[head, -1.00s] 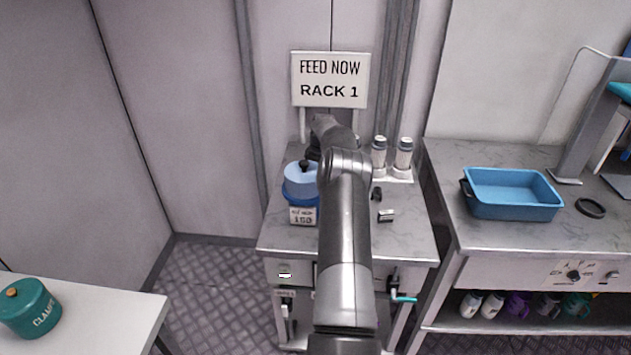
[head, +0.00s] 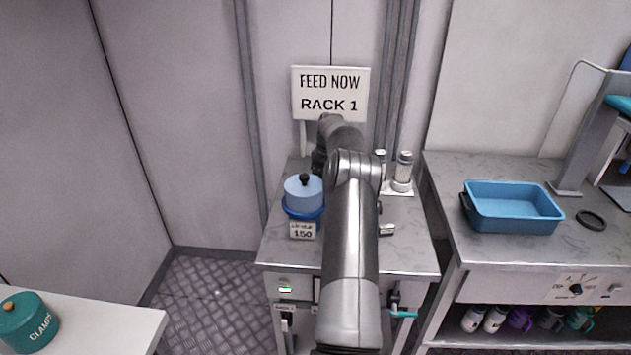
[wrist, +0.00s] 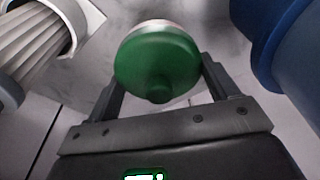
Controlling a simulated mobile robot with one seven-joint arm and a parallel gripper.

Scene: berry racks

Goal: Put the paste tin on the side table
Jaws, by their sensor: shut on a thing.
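In the wrist view my gripper (wrist: 161,72) is shut on a round tin with a green knobbed lid (wrist: 152,60). Its side is mostly hidden and I can read no label, so I cannot confirm it is the paste tin. A pale marbled surface shows behind it. In the head view my own arm hides the gripper and the held tin, over the rack 1 counter (head: 283,252). A white table (head: 110,322) stands at the lower left, bearing a teal tin marked CLAMPS (head: 28,322); I cannot tell if this is the side table.
A blue lidded pot (head: 303,195) with a 150 card stands left of my arm. White bottles (head: 403,172) stand at the back right of the counter. A blue tray (head: 512,210) sits on the right bench (head: 445,180). The white table's right part is clear.

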